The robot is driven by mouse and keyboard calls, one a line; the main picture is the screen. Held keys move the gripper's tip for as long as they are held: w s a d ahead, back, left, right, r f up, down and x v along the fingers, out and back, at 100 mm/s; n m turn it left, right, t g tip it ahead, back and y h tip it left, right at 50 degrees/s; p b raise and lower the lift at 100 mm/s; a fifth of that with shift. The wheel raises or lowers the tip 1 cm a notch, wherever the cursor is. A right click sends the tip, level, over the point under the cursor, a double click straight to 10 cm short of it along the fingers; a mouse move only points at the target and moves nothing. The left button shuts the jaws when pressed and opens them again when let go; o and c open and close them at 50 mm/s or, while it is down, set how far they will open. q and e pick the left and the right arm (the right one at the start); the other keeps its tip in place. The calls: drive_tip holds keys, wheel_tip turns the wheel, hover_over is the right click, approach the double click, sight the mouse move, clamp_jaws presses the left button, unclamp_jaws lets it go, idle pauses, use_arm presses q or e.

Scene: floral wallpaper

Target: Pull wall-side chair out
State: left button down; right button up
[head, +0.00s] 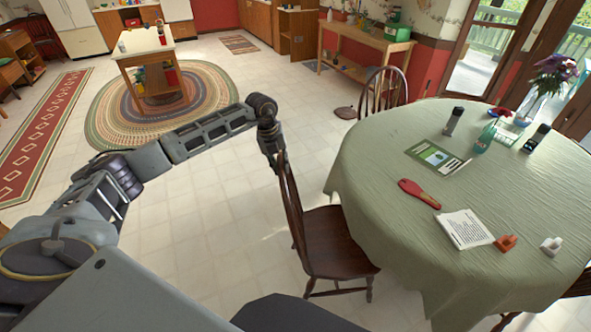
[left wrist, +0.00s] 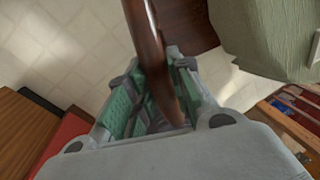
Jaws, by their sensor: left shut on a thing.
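A dark brown wooden chair (head: 335,240) stands at the left edge of the round table, its seat partly under the green cloth. My left gripper (head: 276,158) is at the top of this chair's curved back. In the left wrist view, the chair's back rail (left wrist: 146,45) runs between the green-padded fingers of the left gripper (left wrist: 155,95), which are shut on it. A second chair (head: 383,90) with a spindle back stands at the far side of the table, nearer the red wall; its seat is hidden. My right gripper is not in view.
The table (head: 380,165) carries a booklet, papers, bottles and a flower vase. Open tiled floor (head: 200,235) lies left of the held chair. A braided rug (head: 165,110) with a kitchen cart (head: 150,45) is farther back. A wooden side table (head: 365,40) stands by the wall.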

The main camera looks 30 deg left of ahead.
use_arm(q)
drive_tip(key=s+a+b, duration=0.1)
drive_tip(key=s+a, duration=0.5)
drive_tip(key=a, duration=0.3)
drive_tip(key=shift+a, duration=0.35)
drive_tip(key=c, duration=1.3)
unclamp_jaws()
drive_tip(key=shift+s+a+r, duration=0.2)
drive_tip(key=shift+a+r, duration=0.15)
drive_tip(key=shift+r, duration=1.6)
drive_tip(key=shift+s+a+r, duration=0.25)
drive_tip(key=shift+a+r, duration=0.05)
drive_tip(key=shift+r, duration=1.65)
drive_tip(key=shift+s+a+r, duration=0.2)
drive_tip(key=shift+a+r, duration=0.15)
drive_tip(key=shift+r, duration=1.6)
